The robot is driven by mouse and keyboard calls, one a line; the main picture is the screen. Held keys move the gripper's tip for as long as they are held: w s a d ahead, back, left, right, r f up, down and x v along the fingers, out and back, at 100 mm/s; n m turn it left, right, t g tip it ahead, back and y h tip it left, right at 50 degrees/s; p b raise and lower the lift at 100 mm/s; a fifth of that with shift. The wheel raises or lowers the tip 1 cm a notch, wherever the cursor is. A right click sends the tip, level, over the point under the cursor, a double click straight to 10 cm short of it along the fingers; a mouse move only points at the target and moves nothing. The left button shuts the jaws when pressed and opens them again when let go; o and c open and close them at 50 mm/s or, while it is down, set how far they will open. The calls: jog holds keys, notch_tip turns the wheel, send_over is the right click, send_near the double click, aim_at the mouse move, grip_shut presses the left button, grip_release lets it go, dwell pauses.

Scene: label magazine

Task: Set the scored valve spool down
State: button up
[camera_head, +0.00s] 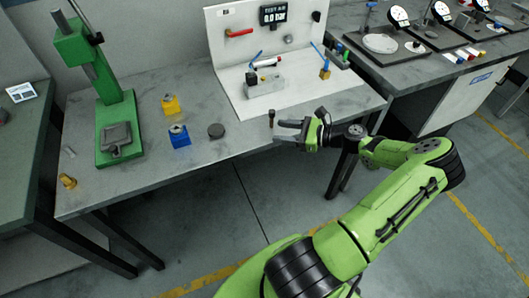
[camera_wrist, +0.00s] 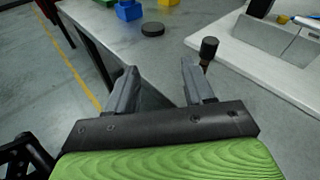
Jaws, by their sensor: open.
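A small upright piece with a dark, wider top and a brownish stem, which looks like the valve spool (camera_head: 272,115), stands near the front edge of the grey table. It also shows in the wrist view (camera_wrist: 209,47), just beyond my right-hand finger; any scoring is too small to see. My gripper (camera_head: 284,130) is at the table's front edge, close to that piece. In the wrist view my gripper (camera_wrist: 158,72) is open, with nothing between its fingers. The finger partly hides the base of the piece, so I cannot tell whether they touch.
A dark round puck (camera_head: 216,131), a blue block (camera_head: 180,137) and a yellow block (camera_head: 171,105) sit on the table. A green press (camera_head: 108,110) stands at left. A white panel station (camera_head: 235,75) holds a grey block (camera_head: 265,85). Bare tabletop lies around the puck.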

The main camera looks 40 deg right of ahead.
jog(key=a+r+n+g+h, duration=0.35)
jog(key=a+n+g, duration=0.75)
jog(key=a+n, duration=0.45)
jog(key=s+a+r+n+t+h, duration=0.1)
jog(key=s+a+r+n+h, duration=0.1)
jog(key=s+a+r+n, duration=0.4)
jog(key=s+a+r+n+t+h, duration=0.2)
jog(key=s+a+r+n, duration=0.4)
jog(key=s+r, duration=0.3)
jog(key=shift+s, duration=0.8)
